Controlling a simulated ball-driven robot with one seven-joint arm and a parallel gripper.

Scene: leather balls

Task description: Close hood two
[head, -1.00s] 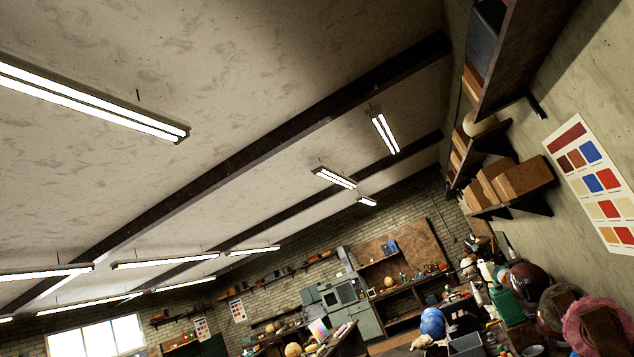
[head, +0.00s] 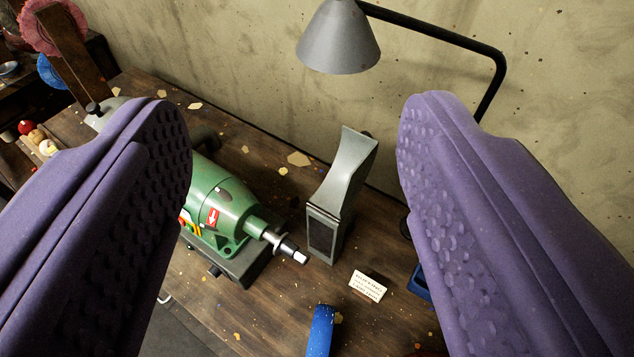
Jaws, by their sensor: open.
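A grey flared hood (head: 340,190) stands upright on the wooden bench, with a dark panel low on its front. No number shows on it, so I cannot tell whether it is hood two, nor whether it is open or closed. My gripper (head: 295,108) has two purple dimpled fingers spread wide, with nothing between them touching. The hood appears in the gap between the fingers, farther off and closer to the right finger in the picture.
A green motor (head: 225,205) with a metal spindle sits left of the hood. A grey lamp (head: 340,40) on a black arm hangs behind.

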